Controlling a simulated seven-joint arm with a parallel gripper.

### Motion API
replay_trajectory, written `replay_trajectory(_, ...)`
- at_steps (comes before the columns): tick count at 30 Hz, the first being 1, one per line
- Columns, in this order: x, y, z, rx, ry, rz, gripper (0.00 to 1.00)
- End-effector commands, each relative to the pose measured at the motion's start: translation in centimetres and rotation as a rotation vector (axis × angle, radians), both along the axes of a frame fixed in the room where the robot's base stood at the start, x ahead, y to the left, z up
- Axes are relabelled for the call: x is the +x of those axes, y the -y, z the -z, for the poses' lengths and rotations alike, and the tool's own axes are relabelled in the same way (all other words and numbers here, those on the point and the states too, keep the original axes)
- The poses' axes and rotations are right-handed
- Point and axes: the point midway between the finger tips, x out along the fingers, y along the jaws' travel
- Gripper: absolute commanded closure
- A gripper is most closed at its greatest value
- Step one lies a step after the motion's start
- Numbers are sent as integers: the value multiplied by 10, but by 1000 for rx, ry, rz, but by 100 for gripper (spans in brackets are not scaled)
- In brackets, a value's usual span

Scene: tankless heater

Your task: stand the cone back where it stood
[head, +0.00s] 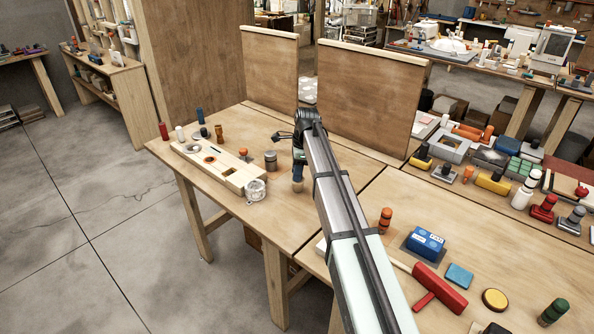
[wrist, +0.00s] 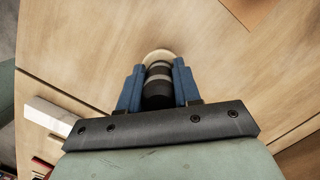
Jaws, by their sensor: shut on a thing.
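My gripper (head: 297,171) is above the far table, at the end of my outstretched arm. In the wrist view, its two blue fingers (wrist: 157,70) are shut on a dark, round piece (wrist: 158,88) with a grey band and a pale, rounded far end. I take this to be the cone, but its full shape is hidden by the fingers. In the head view a tan end (head: 297,187) shows just below the fingers. I cannot tell whether it touches the table.
A pale wooden block with holes (head: 222,168) lies left of my gripper, with a clear jar (head: 255,190) at its near end. A grey cylinder (head: 270,160) stands between block and gripper. Upright wooden panels (head: 365,95) close the back. A red mallet (head: 440,288) lies on the near table.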

Motion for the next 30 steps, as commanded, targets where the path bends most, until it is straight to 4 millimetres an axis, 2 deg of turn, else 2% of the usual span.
replay_trajectory(9,0,0,4,0,1,0,100)
replay_trajectory(10,0,0,4,0,1,0,66)
replay_trajectory(19,0,0,4,0,0,0,38)
replay_trajectory(30,0,0,4,0,0,0,38)
